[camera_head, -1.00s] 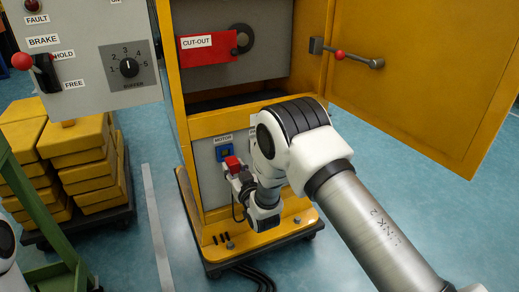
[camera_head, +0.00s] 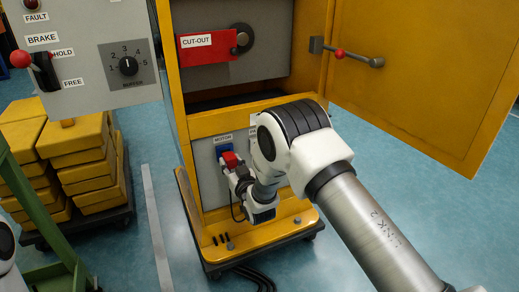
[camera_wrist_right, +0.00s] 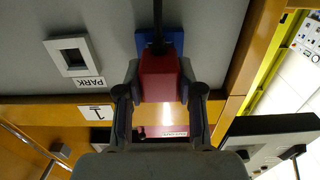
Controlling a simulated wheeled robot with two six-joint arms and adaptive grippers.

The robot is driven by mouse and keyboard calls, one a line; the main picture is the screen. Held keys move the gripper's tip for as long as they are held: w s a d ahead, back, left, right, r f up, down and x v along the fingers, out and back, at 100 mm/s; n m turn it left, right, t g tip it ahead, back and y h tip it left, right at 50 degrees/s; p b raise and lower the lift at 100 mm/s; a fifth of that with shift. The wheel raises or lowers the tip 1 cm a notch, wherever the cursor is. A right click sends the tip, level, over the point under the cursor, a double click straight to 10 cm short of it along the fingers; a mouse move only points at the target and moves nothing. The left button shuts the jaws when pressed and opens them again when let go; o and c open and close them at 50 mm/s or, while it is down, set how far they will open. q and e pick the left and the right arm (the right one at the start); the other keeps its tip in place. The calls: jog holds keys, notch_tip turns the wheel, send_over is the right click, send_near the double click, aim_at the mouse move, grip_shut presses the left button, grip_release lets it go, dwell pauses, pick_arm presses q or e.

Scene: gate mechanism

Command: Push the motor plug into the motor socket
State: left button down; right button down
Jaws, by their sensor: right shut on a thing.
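The red motor plug (camera_head: 231,160) is in front of the lower panel of the yellow cabinet, and its black cable hangs below it. My right gripper (camera_head: 238,172) is shut on the plug. In the right wrist view the plug (camera_wrist_right: 158,82) sits between the two fingers (camera_wrist_right: 160,95). The blue motor socket (camera_head: 223,148), under the MOTOR label, is partly hidden by the plug. The socket (camera_wrist_right: 174,38) shows behind the plug in the wrist view. The plug overlaps the socket; I cannot tell how far it is inserted. My left gripper is not visible.
A grey PARK socket (camera_wrist_right: 73,56) is beside the motor socket. The cabinet door (camera_head: 425,80) stands open at the right. A red CUT-OUT handle (camera_head: 208,49) is above. A grey control panel (camera_head: 90,60) and stacked yellow blocks (camera_head: 85,165) are at the left.

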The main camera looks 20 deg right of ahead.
jog(key=shift+w+b, duration=0.35)
jog(key=shift+w, duration=0.5)
dwell(0.5)
jog(key=shift+r, duration=0.1)
jog(key=c, duration=0.6)
grip_release()
jog(key=shift+w, duration=0.15)
jog(key=shift+c, duration=0.2)
jog(key=s, duration=1.2)
jog(key=shift+d, duration=0.15)
